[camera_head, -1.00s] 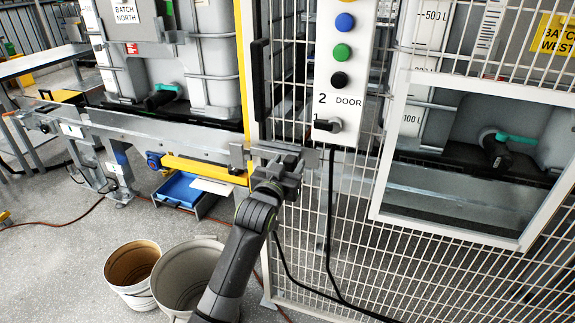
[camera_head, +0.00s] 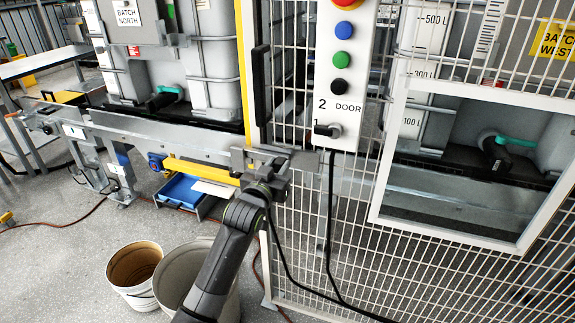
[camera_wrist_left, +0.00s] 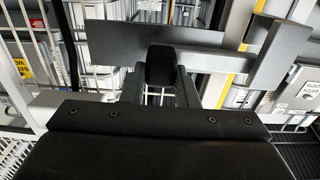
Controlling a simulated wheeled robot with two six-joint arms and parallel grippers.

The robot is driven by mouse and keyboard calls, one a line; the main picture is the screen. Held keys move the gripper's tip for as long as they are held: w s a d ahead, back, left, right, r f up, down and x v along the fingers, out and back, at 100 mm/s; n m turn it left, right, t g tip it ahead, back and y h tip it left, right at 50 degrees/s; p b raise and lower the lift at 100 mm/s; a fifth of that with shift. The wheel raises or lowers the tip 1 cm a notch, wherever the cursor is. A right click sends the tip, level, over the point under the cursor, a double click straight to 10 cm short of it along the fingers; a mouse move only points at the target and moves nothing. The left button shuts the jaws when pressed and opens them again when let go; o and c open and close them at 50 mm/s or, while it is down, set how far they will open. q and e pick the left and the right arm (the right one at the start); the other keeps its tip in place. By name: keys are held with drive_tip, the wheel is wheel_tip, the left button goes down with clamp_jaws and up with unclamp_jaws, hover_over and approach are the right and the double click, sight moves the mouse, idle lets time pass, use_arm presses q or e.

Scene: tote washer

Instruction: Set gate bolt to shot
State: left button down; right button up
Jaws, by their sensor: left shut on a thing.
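The gate bolt is a flat grey bar (camera_head: 305,161) lying level across the mesh gate's left edge, below the DOOR control panel. My left gripper (camera_head: 271,168) reaches it from below and is shut on its dark knob. In the left wrist view the black knob (camera_wrist_left: 160,66) sits between my gripper's fingers, with the bolt bar (camera_wrist_left: 115,40) behind it. A grey bracket (camera_head: 238,159) stands at the left end by the yellow-edged post; it also shows in the wrist view (camera_wrist_left: 277,60). The gripper hides part of the bolt, and I cannot tell how far it enters the bracket. My right gripper is not in view.
The control panel (camera_head: 342,65) with coloured buttons and a black switch hangs above the bolt. Black cables run down the mesh gate (camera_head: 370,225). A conveyor rail (camera_head: 160,137) lies left, over a blue tray (camera_head: 180,190). Two buckets (camera_head: 134,268) stand on the floor below.

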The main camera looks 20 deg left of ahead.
use_arm(q)
drive_tip(key=shift+a, duration=1.1)
drive_tip(key=c, duration=1.4)
unclamp_jaws()
drive_tip(key=shift+a, duration=0.1)
drive_tip(key=shift+o, duration=1.4)
drive_tip(key=shift+a, duration=0.2)
drive_tip(key=shift+d, duration=0.1)
